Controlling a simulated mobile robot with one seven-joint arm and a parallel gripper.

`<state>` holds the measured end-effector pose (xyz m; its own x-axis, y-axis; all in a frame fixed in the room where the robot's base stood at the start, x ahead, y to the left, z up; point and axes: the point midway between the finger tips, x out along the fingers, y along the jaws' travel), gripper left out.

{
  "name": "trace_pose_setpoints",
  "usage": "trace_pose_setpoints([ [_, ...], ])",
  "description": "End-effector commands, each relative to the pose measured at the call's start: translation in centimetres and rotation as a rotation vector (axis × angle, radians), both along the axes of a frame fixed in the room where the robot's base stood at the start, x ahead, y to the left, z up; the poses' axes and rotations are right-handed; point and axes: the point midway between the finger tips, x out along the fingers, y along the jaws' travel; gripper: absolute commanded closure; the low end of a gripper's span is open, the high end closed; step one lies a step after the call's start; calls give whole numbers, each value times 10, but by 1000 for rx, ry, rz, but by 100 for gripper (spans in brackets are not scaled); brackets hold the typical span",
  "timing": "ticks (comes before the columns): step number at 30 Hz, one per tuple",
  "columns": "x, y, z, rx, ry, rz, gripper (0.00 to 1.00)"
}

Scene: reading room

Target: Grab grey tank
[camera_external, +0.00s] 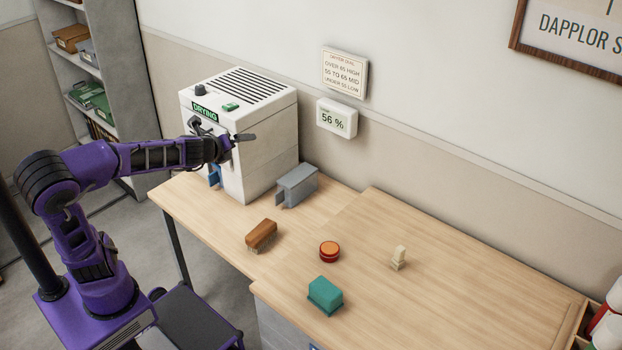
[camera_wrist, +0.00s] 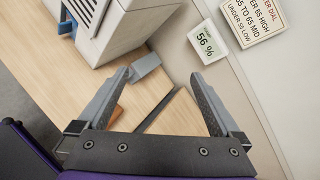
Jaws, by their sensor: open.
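The grey tank (camera_external: 297,186) is a small box-shaped thing on the wooden table, just right of the white drying machine (camera_external: 238,130). In the wrist view the grey tank (camera_wrist: 147,65) shows between and beyond my fingers, close to the left fingertip and partly hidden by it. My gripper (camera_external: 236,141) is open and empty. It is in the air in front of the machine, up and left of the tank in the external view. Both spread fingers show in the wrist view (camera_wrist: 161,76).
A brown brush (camera_external: 261,234), a red and orange round thing (camera_external: 329,251), a teal block (camera_external: 324,295) and a small cream piece (camera_external: 399,257) stand on the table (camera_external: 470,275). A blue part (camera_external: 214,175) is on the machine's front. The wall with a display (camera_external: 337,118) is behind.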

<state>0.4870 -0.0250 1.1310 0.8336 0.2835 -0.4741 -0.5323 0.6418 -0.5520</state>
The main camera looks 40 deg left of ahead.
Motion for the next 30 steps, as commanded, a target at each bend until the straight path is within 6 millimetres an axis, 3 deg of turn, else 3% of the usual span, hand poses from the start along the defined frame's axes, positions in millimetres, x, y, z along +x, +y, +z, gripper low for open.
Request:
trace_pose_setpoints([
  [1, 15, -25, -26, 38, 47, -150, 0],
  [3, 26, -71, -49, 73, 87, -383, 0],
  [6, 25, -132, -66, 80, 96, -671, 0],
  [9, 18, -172, -61, -49, 68, -820, 0],
  [12, 17, -185, -41, -362, 41, -785, 0],
  [17, 29, -175, -10, -993, 38, -535, 0],
  [22, 50, -146, 16, -1713, 84, -176, 0],
  [26, 71, -115, 22, -2246, 149, 148, 0],
  [30, 94, -77, 14, -2783, 242, 550, 0],
])
